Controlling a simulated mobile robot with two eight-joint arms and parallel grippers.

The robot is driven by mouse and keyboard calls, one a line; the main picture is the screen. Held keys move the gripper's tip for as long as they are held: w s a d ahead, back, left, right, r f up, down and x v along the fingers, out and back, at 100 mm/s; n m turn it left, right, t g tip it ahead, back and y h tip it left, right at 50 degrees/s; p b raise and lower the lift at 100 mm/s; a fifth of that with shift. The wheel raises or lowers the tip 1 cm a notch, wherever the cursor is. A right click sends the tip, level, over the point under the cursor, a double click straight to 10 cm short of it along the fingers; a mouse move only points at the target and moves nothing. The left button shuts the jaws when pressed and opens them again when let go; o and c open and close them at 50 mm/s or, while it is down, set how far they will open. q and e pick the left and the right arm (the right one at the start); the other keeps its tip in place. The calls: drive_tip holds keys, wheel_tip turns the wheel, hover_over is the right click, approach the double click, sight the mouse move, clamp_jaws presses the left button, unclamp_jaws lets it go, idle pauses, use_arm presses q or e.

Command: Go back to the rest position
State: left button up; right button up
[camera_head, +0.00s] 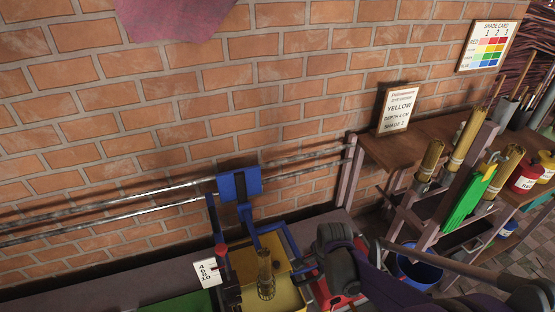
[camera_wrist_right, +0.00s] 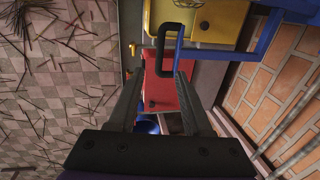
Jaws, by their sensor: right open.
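My right gripper (camera_wrist_right: 160,76) shows in the right wrist view with its two dark fingers apart and nothing seen between their tips. Beyond the fingers lie a red box-like part (camera_wrist_right: 166,97) and a black handle (camera_wrist_right: 161,52) on a blue bar. I cannot tell whether the fingers touch them. In the head view my right arm comes in from the lower right, beside the blue-framed extruder (camera_head: 240,186). A brass piece (camera_head: 265,276) stands at its yellow tray (camera_head: 290,297). My left gripper is not in view.
A wooden shelf (camera_head: 372,152) at right holds a sign (camera_head: 398,109) reading yellow. Metal rails (camera_head: 130,211) run along the brick wall. A shade card (camera_head: 487,46) hangs upper right.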

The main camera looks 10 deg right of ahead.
drive_tip(key=s+a+r+n+t, duration=0.1)
drive_tip(key=s+a+r+n, duration=0.1)
drive_tip(key=s+r+n, duration=0.5)
drive_tip(key=s+a+r+n+t, duration=0.2)
drive_tip(key=s+r+n, duration=0.1)
drive_tip(key=s+n, duration=0.85)
use_arm(q)
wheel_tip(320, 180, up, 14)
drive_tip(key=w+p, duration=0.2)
drive_tip(key=p, duration=1.1)
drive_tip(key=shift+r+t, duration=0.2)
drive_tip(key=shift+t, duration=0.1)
use_arm(e)
wheel_tip(320, 180, up, 14)
drive_tip(key=w+m, duration=0.1)
drive_tip(key=m, duration=0.1)
drive_tip(key=shift+f, duration=0.25)
